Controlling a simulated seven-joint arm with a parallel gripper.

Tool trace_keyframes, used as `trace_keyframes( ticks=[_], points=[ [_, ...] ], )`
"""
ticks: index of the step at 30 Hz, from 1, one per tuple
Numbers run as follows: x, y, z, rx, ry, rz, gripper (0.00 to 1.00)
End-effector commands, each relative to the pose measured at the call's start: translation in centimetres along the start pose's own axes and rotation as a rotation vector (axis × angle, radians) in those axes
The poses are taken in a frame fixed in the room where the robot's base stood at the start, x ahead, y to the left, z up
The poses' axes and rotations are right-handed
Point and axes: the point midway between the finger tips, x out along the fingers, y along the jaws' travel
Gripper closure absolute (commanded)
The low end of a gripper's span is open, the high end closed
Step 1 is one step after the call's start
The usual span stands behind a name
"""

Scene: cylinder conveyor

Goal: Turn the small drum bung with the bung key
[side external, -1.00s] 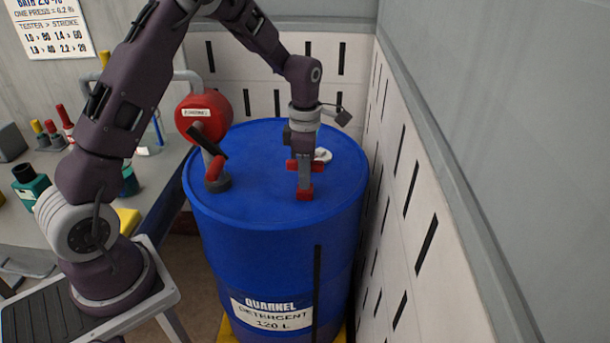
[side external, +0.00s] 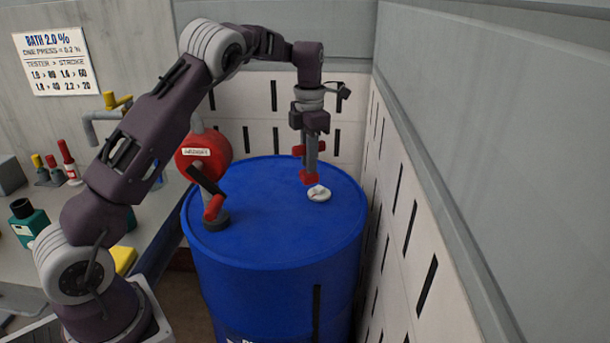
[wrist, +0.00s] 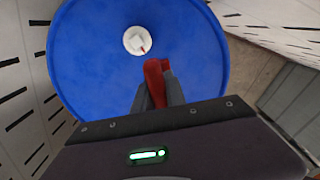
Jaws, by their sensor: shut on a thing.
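The blue drum (side external: 250,225) stands upright in the side external view, its lid facing up. The small bung (side external: 318,193) is a white round cap on the lid's right part; it also shows in the wrist view (wrist: 134,36), with a small red mark at its edge. My gripper (side external: 310,172) points down over the lid, shut on the red bung key (side external: 309,178). Red parts show beside and below the grey fingers. The key's lower end looks close above the bung, and apart from it in the wrist view. The fingers hide part of the key.
A red drum pump (side external: 203,157) with a crank stands on the lid's left side. Slotted white walls (side external: 400,200) stand close to the drum's right and back. A bench (side external: 70,210) with bottles is at the left. The lid's front is clear.

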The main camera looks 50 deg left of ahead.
Motion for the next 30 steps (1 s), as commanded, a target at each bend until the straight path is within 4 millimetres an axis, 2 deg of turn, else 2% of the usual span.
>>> trace_keyframes(
  ticks=[1, 3, 7, 13, 22, 30],
  points=[
    [0.6, 1.5, 0.9, -0.073, 0.004, 0.006, 1.0],
    [1.2, 3.0, 2.1, -0.174, 0.005, 0.005, 1.0],
    [2.3, 4.3, 3.8, -0.29, 0.004, 0.004, 1.0],
    [3.8, 4.1, 5.1, -0.355, 0.001, 0.0, 1.0],
    [3.8, 4.1, 5.2, -0.357, -0.001, -0.001, 1.0],
    [5.1, 4.0, 5.2, -0.356, -0.001, -0.001, 1.0]
  ],
)
